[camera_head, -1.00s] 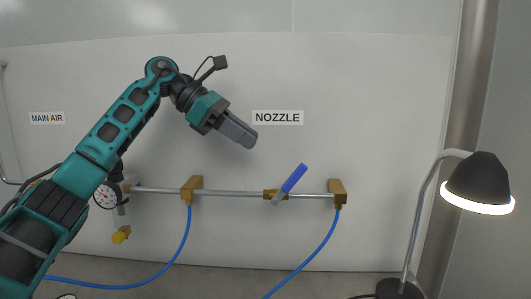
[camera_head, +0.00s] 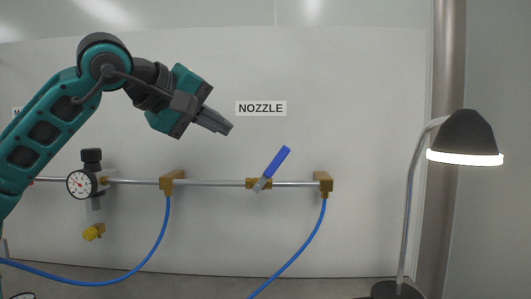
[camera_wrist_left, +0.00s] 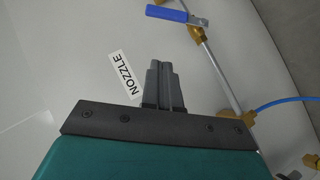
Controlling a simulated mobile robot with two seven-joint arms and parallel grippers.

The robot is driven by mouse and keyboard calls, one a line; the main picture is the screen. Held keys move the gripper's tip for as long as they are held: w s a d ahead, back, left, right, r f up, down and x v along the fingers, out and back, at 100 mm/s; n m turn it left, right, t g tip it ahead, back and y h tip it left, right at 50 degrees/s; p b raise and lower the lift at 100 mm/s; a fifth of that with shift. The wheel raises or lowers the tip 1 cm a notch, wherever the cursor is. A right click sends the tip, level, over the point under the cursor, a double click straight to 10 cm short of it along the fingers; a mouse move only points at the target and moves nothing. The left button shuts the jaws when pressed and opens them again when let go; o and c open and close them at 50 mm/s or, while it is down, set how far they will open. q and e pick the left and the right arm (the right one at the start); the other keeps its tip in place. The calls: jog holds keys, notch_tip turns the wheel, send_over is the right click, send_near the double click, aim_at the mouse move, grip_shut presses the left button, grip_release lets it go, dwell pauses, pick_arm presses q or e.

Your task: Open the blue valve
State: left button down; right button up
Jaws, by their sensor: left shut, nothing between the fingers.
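The blue valve handle (camera_head: 275,164) sits on a brass valve body (camera_head: 253,184) in the metal pipe, tilted up to the right, below the NOZZLE label (camera_head: 261,108). It also shows at the top of the left wrist view (camera_wrist_left: 167,14). My left gripper (camera_head: 230,129) is shut and empty, in the picture up and to the left of the handle and apart from it. Its closed fingers show in the left wrist view (camera_wrist_left: 159,68), pointing up beside the label. My right gripper is in neither view.
The pipe (camera_head: 215,184) runs along the white wall between brass blocks, with blue hoses (camera_head: 295,255) hanging below. A pressure gauge (camera_head: 81,184) and yellow knob (camera_head: 93,233) are at left. A lit desk lamp (camera_head: 467,135) stands at right. The wall around the handle is clear.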

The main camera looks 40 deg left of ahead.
pick_arm(q)
send_over(271, 170)
jog(key=s+a, duration=0.3)
jog(key=s, duration=0.1)
notch_tip(271, 170, down, 3)
jog(key=w+d+f, duration=0.1)
jog(key=d+f, duration=0.1)
jog(key=shift+w+d+f, duration=0.1)
jog(key=shift+w+d, duration=0.2)
jog(key=shift+w, duration=0.05)
jog(key=shift+p, duration=0.3)
